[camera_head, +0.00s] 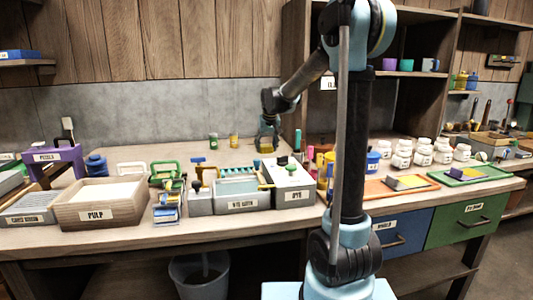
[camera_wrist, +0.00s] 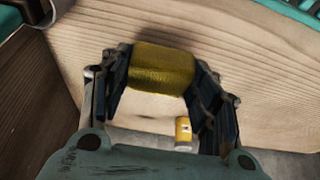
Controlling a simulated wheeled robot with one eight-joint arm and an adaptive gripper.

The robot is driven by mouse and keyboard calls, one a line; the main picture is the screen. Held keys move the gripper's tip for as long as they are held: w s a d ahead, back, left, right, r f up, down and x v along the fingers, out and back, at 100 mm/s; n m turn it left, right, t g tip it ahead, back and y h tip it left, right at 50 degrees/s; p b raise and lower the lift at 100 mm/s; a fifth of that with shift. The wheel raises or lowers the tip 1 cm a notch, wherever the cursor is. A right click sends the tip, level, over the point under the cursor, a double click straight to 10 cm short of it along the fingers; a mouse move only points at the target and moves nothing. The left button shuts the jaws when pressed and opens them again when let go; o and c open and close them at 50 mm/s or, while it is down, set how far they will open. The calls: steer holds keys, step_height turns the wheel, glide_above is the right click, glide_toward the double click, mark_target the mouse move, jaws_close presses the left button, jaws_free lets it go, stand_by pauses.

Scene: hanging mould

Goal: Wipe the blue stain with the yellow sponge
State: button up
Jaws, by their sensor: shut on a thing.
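My gripper (camera_wrist: 160,80) is shut on the yellow sponge (camera_wrist: 164,66), which sits crosswise between the two fingers in the wrist view. In the head view my gripper (camera_head: 268,138) is low over the back of the bench, behind the vat and the white box. A small yellow bit of the sponge (camera_head: 266,148) shows there under the fingers. I cannot tell whether the sponge touches the wood. I cannot make out a blue stain in either view; the sponge and gripper hide part of the bench.
A small yellow jar (camera_wrist: 183,130) stands near the right finger, beside the wall. A green jar (camera_head: 213,141) stands farther left. The vat (camera_head: 240,204) and white box (camera_head: 290,198) stand in front of my gripper.

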steer(key=shift+a+r, duration=0.1)
steer(key=shift+r, duration=1.55)
